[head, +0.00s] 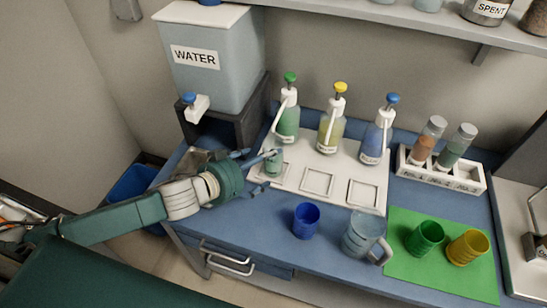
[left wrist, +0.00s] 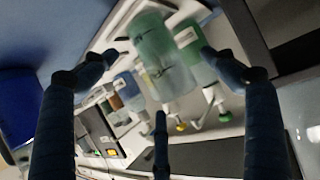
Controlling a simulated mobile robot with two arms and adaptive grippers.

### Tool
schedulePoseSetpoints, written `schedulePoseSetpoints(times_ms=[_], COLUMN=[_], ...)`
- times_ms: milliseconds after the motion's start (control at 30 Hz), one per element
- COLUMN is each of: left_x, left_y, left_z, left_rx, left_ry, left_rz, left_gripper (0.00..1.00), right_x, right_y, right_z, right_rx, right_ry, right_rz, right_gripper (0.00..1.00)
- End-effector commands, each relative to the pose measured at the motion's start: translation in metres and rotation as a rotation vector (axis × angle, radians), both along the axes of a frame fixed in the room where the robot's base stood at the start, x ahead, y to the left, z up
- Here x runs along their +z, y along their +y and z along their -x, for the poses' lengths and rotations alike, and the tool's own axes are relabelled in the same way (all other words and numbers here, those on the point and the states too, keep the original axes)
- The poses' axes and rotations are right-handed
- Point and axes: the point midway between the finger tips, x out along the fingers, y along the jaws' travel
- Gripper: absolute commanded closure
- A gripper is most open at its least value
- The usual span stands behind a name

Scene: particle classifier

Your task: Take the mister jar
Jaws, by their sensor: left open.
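A small see-through green jar (head: 273,163) stands on the left part of the white dispenser tray (head: 291,180), in front of the green pump bottle (head: 288,120). I take it as the mister jar; no label on it is readable. My left gripper (head: 262,170) comes in from the left, fingers spread around the jar's near side. In the left wrist view the jar (left wrist: 158,55) shows between and beyond the open fingers (left wrist: 160,75), with the green bottle behind it. I cannot tell whether any finger touches it. My right gripper is in neither view.
Yellow (head: 331,130) and blue (head: 376,138) pump bottles stand right of the green one. A WATER tank (head: 212,85) rises behind my left gripper. A blue cup (head: 306,220) and a clear pitcher (head: 360,236) stand in front. Green and yellow cups stand on a green mat (head: 410,271).

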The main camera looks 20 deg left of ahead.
Motion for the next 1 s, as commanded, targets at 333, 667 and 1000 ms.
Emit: schedulePoseSetpoints(times_ms=[333,667,1000], left_x=[-0.008,-0.022,-0.022], left_y=[-0.021,-0.028,-0.028], left_z=[-0.032,-0.048,-0.048], left_rx=[0.0,0.0,0.0], left_ry=[-0.001,0.0,0.0], left_rz=[0.0,-0.003,-0.002], left_gripper=[0.14,0.14,0.62], right_x=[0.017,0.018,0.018], right_y=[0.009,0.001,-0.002], right_z=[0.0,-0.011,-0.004], right_rx=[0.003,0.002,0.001], right_ry=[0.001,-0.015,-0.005], right_rz=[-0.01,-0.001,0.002], right_gripper=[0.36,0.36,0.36])
